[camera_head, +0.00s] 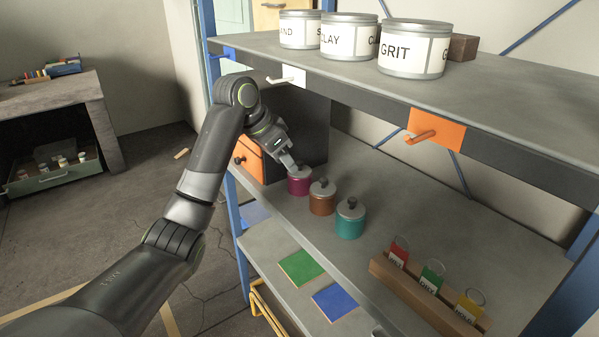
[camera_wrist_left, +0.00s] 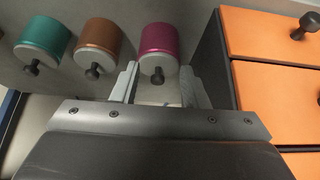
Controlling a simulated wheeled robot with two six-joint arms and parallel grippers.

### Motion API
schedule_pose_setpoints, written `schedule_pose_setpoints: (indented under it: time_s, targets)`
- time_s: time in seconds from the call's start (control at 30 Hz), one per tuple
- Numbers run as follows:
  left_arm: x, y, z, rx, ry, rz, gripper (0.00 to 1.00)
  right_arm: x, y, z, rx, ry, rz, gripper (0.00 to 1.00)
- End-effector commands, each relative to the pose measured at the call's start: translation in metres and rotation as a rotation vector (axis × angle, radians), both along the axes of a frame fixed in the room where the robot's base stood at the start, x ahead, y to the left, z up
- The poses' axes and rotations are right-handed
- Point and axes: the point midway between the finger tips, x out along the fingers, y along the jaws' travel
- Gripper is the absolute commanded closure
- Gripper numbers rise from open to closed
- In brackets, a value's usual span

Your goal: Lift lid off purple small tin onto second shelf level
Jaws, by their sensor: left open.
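The purple small tin (camera_head: 299,183) stands on the shelf board at the left end of a row of three tins, with a grey lid and a dark knob. In the left wrist view the purple tin (camera_wrist_left: 160,40) and its knob (camera_wrist_left: 158,76) lie between the fingers. My left gripper (camera_head: 293,166) is open around the knob side of the tin's lid; I cannot tell whether the fingers touch it. The lid is on the tin, partly hidden by the gripper in the head view. The second shelf level (camera_head: 385,186) is the grey board under the tins. My right gripper is not in view.
A brown tin (camera_head: 321,200) and a teal tin (camera_head: 350,222) stand beside the purple one. An orange drawer unit (camera_wrist_left: 270,95) is close by. The upper shelf (camera_head: 480,85) holds large labelled cans. A wooden tag rack (camera_head: 425,300) stands front right.

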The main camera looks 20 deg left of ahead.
Motion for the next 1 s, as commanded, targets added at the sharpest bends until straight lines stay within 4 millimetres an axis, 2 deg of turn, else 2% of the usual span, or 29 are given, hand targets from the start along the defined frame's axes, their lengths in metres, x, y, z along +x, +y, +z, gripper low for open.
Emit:
schedule_pose_setpoints:
  time_s: [0.03,0.27,0.37,0.5,0.63,0.93,1.0]
  targets:
    - [0.006,-0.007,0.0,-0.003,0.002,-0.004,0.6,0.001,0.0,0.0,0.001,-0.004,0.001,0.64]
    - [0.027,-0.022,-0.001,0.0,0.003,-0.003,0.6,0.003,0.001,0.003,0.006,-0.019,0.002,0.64]
    - [0.029,-0.024,-0.011,0.0,0.002,-0.002,0.6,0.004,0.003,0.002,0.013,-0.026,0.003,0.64]
    - [0.03,-0.024,-0.011,0.0,0.001,-0.001,0.6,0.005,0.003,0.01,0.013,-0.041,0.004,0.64]
    - [0.03,-0.024,-0.011,0.0,0.001,-0.001,0.61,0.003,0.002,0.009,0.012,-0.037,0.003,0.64]
    - [0.03,-0.024,-0.011,0.0,0.001,-0.001,1.0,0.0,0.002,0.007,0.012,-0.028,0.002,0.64]
    - [0.03,-0.024,-0.011,0.0,0.001,-0.001,1.0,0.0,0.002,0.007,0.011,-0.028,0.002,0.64]
